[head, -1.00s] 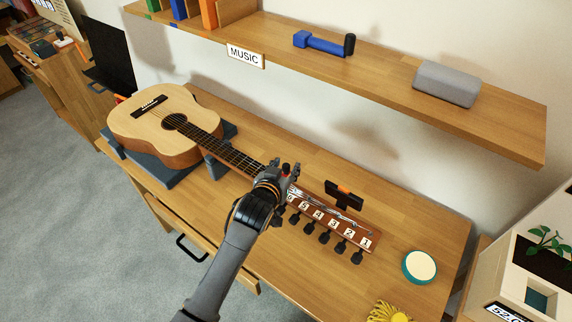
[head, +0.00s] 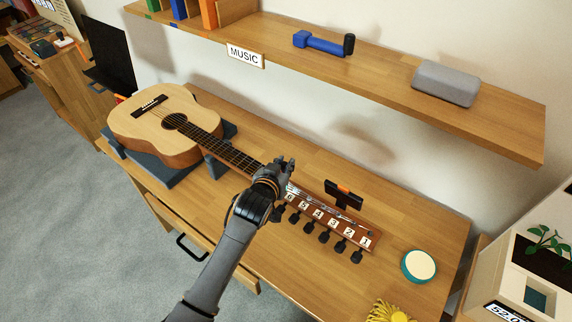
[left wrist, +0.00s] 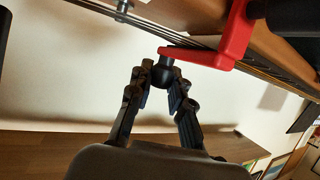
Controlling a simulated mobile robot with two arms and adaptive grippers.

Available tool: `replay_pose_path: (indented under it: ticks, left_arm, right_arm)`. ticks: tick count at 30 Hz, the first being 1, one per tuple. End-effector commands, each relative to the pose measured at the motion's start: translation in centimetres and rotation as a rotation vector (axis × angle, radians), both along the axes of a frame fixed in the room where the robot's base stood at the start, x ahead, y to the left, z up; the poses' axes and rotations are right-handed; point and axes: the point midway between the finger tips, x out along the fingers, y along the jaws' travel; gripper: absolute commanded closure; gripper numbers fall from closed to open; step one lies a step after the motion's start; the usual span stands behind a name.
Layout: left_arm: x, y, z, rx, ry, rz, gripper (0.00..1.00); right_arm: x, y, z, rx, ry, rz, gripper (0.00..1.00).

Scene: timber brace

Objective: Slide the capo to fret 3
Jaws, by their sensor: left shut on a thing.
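The guitar (head: 150,125) lies on the bench, its neck (head: 235,158) running right and toward me to a headstock with tuning pegs and number labels (head: 335,225). In the left wrist view the red capo (left wrist: 236,42) sits across the strings at the neck. A black knob (left wrist: 161,74) sticks out from its red arm. My left gripper (head: 286,168) is at the neck near the headstock and hides the capo in the head view. In the left wrist view its two fingers (left wrist: 161,80) are shut on the capo's black knob. Fret numbers under the capo cannot be read.
A dark cradle (head: 160,172) supports the guitar body. A black clip-on device (head: 343,196) stands by the headstock. A round teal-rimmed tin (head: 419,266) and a yellow cloth-like thing (head: 388,312) lie at the right. A shelf (head: 400,78) hangs above the bench.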

Motion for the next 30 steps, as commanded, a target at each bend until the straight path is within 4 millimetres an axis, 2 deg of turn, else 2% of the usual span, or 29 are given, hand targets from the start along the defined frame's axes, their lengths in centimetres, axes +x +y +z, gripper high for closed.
replay_pose_path:
  ticks: [6,10,15,22,23,26,30]
  left_arm:
    - [3.3,4.7,0.0,0.010,-0.002,0.003,1.00]
    - [4.8,6.6,0.0,0.007,-0.001,0.002,1.00]
    - [5.4,7.5,0.0,0.003,0.000,0.003,1.00]
    - [5.3,7.4,0.0,0.001,0.001,0.003,1.00]
    - [5.3,7.4,0.0,0.001,0.001,0.003,0.79]
    - [5.3,7.4,0.0,0.001,0.001,0.003,0.59]
    - [5.3,7.4,0.0,0.001,0.001,0.003,0.57]
  right_arm:
    - [-0.1,0.0,0.6,0.000,0.001,0.000,0.60]
    - [-0.1,0.0,0.5,0.000,0.001,-0.001,0.60]
    - [-0.1,0.0,0.5,0.001,0.001,-0.001,0.60]
    - [-0.1,0.0,0.5,0.001,0.001,-0.001,0.60]
    - [-0.1,0.0,0.5,0.001,0.001,0.000,0.60]
    - [-0.1,0.0,0.5,0.001,0.001,0.000,0.60]
    - [-0.1,0.0,0.5,0.001,0.001,0.000,0.60]
